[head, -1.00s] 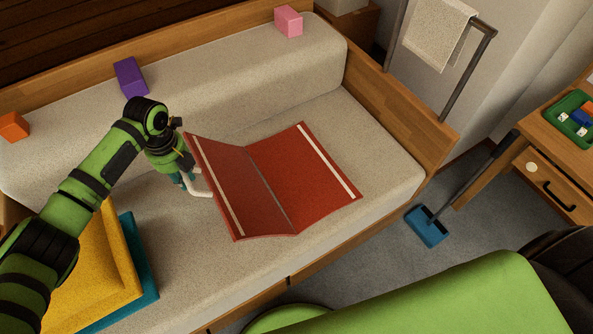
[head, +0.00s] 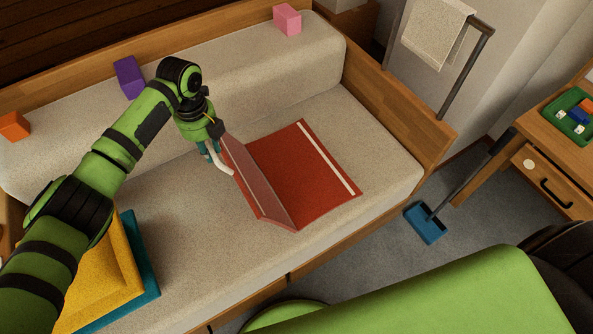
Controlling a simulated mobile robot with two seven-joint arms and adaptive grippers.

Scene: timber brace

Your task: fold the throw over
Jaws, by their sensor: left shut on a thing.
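The red throw (head: 305,175) with pale stripes lies on the seat of the beige sofa (head: 368,135). Its right half is flat on the cushion. Its left half is raised and tilts up from a crease along the middle. My left gripper (head: 226,158) is shut on the raised left edge of the throw and holds it above the seat. My right gripper is not in view.
Yellow and teal cushions (head: 140,252) lie at the left of the seat. Orange (head: 14,126), purple (head: 129,77) and pink (head: 287,19) blocks sit along the backrest. A blue dustpan (head: 425,224) stands on the floor at right. The seat around the throw is clear.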

